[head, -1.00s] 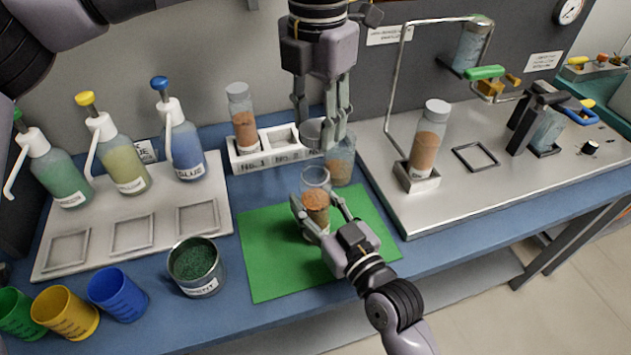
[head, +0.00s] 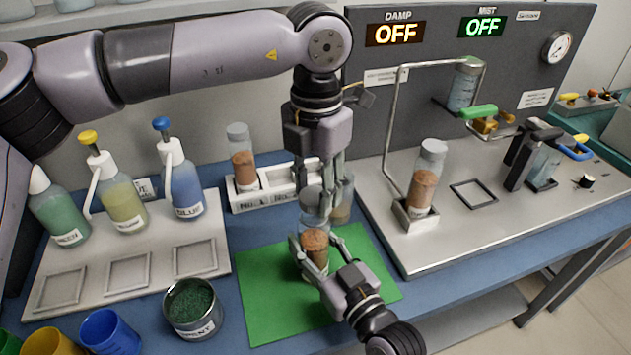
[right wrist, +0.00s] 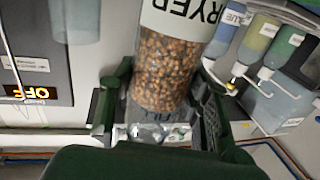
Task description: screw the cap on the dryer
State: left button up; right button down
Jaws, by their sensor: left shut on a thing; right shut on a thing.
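The dryer (head: 315,243) is a clear jar of brown granules above the green mat. My right gripper (head: 313,250) is shut around its sides. In the right wrist view the jar (right wrist: 163,70) shows large between the fingers, with its "DRYER" label at the top edge. My left gripper (head: 323,192) points down over the jar, shut on the round grey cap (head: 312,198). The cap is right at the jar's mouth; I cannot tell whether it touches the rim. The left fingers partly hide the cap.
A second jar (head: 343,212) stands close behind the left fingers, mostly hidden. A white rack (head: 245,203) holds a capped jar at the back. A metal cup of green grains (head: 195,308) stands left of the green mat (head: 262,318). A steel station (head: 440,250) fills the right.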

pick_arm(q)
jog(key=shift+f, duration=0.5)
jog(key=shift+f, duration=0.6)
dwell(0.3)
